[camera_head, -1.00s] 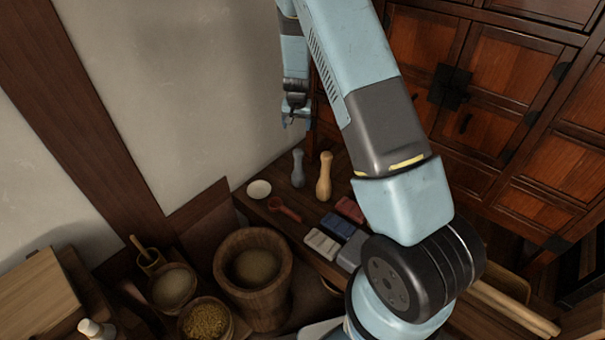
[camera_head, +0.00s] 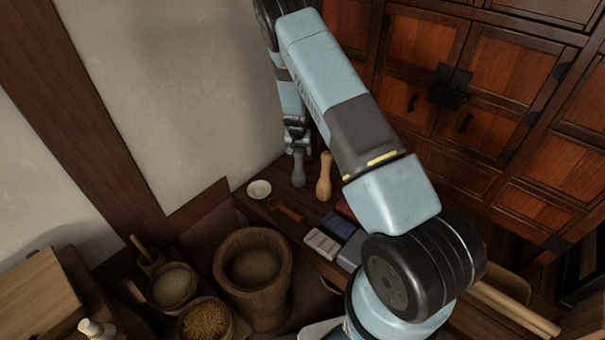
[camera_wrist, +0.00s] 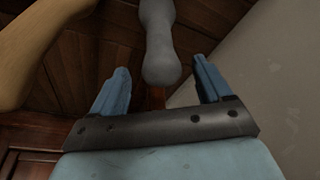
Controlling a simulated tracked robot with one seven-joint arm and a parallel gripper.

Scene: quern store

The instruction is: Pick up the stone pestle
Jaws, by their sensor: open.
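The grey stone pestle (camera_head: 298,172) stands upright near the back of the low wooden shelf, close to the wall. My gripper (camera_head: 297,145) is at its upper end in the head view. In the wrist view the pestle (camera_wrist: 159,45) shows between and beyond the two blue fingers of my gripper (camera_wrist: 160,85), its rounded end toward the palm. The fingers are apart, with gaps on both sides of the pestle. I cannot tell how far its end reaches between them.
A tan wooden pestle (camera_head: 324,177) stands just right of the stone one; it also shows in the wrist view (camera_wrist: 28,50). A white dish (camera_head: 259,189), a red spoon (camera_head: 287,210) and several blocks lie nearby. A large wooden mortar (camera_head: 252,302) stands in front. The wall (camera_head: 190,90) is close behind.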

